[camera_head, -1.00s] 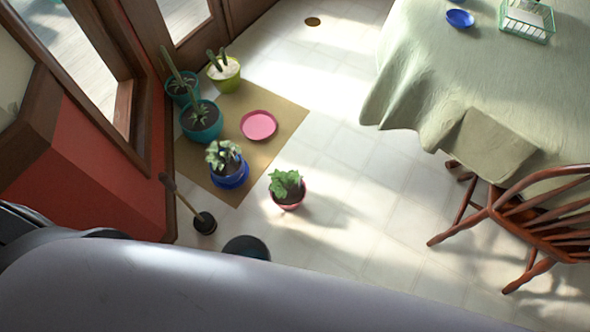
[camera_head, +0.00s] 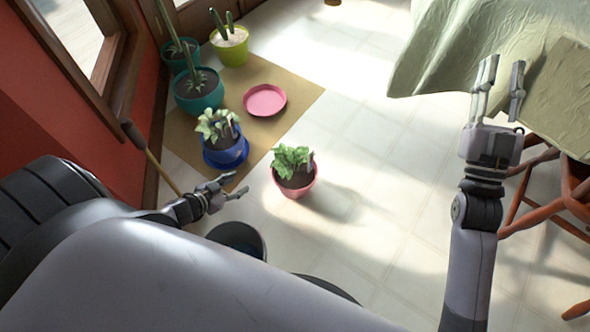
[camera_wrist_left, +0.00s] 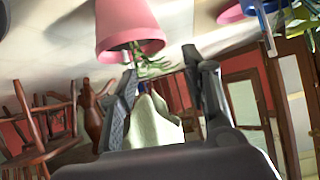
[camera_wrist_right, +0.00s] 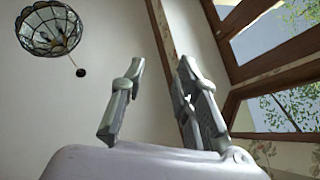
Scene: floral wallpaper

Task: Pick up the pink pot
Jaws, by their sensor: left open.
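The pink pot (camera_head: 296,187) stands upright on the tiled floor and holds a leafy green plant (camera_head: 292,161). My left gripper (camera_head: 236,185) is open and empty, low and to the left of the pot, apart from it. In the left wrist view, which is upside down, the pink pot (camera_wrist_left: 128,28) shows beyond the open fingers (camera_wrist_left: 168,72). My right gripper (camera_head: 504,66) is raised at the right with its fingers up. It is open and empty, in front of the tablecloth, and its fingers (camera_wrist_right: 158,64) show apart in the right wrist view.
A brown mat (camera_head: 265,147) bears a pink saucer (camera_head: 265,101), a blue pot (camera_head: 226,153) and other potted plants. A plunger (camera_head: 150,159) leans near the red wall. A cloth-covered table (camera_head: 450,55) and wooden chair (camera_head: 545,207) stand right. Floor right of the pot is clear.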

